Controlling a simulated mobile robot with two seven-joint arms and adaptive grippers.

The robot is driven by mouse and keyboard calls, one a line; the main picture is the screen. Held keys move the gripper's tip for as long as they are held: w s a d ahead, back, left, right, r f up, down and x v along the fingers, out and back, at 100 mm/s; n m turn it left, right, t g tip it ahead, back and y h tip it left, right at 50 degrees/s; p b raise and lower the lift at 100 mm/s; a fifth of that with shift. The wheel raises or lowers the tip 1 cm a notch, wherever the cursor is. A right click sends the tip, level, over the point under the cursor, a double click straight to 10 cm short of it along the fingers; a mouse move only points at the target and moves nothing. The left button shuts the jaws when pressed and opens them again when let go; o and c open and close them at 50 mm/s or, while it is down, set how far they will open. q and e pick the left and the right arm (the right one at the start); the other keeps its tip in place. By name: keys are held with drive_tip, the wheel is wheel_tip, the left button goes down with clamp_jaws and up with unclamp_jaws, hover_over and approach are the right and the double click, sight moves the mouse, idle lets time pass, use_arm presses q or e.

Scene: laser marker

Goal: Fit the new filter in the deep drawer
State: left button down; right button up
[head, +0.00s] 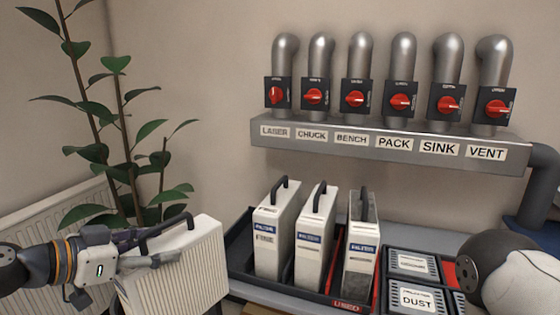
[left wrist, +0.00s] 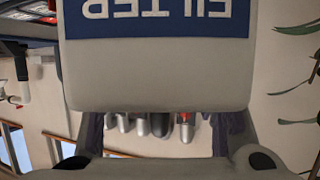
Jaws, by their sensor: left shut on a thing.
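My left gripper (head: 160,250) is shut on a white pleated filter (head: 205,262) at the lower left of the head view, near its black handle (head: 165,227). The filter is held roughly upright, left of the tray. In the left wrist view the same filter (left wrist: 155,75) fills the upper middle, with a blue FILTER label (left wrist: 155,18) upside down. The gripper's fingers (left wrist: 165,135) show at both sides below it. My right gripper is out of view; only part of my right arm shows at the lower right. No deep drawer can be made out.
A dark tray (head: 240,262) holds two white filters (head: 276,232) (head: 314,240) and a greyer filter (head: 361,250) in a red section marked USED (head: 348,307). Dark boxes (head: 412,297), one labelled DUST, stand right of it. A plant (head: 120,150) and radiator (head: 60,230) are left; labelled pipes (head: 390,145) run behind.

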sight(154, 287)
use_arm(q)
drive_tip(key=shift+m+g+h, duration=0.6)
drive_tip(key=shift+m, duration=0.1)
drive_tip(key=s+f, duration=0.1)
drive_tip(key=s+d+f, duration=0.1)
drive_tip(key=s, duration=0.1)
drive_tip(key=s+f, duration=0.2)
drive_tip(key=shift+s+d, duration=0.15)
drive_tip(key=shift+s, duration=0.05)
drive_tip(key=s+d+f+m+g+h, duration=0.1)
drive_tip(key=s+d, duration=0.2)
drive_tip(key=s, duration=0.5)
drive_tip(key=shift+d+f+m+g, duration=0.3)
drive_tip(key=shift+d+m, duration=0.1)
drive_tip(key=shift+w+h, duration=0.1)
drive_tip(key=shift+h, duration=0.2)
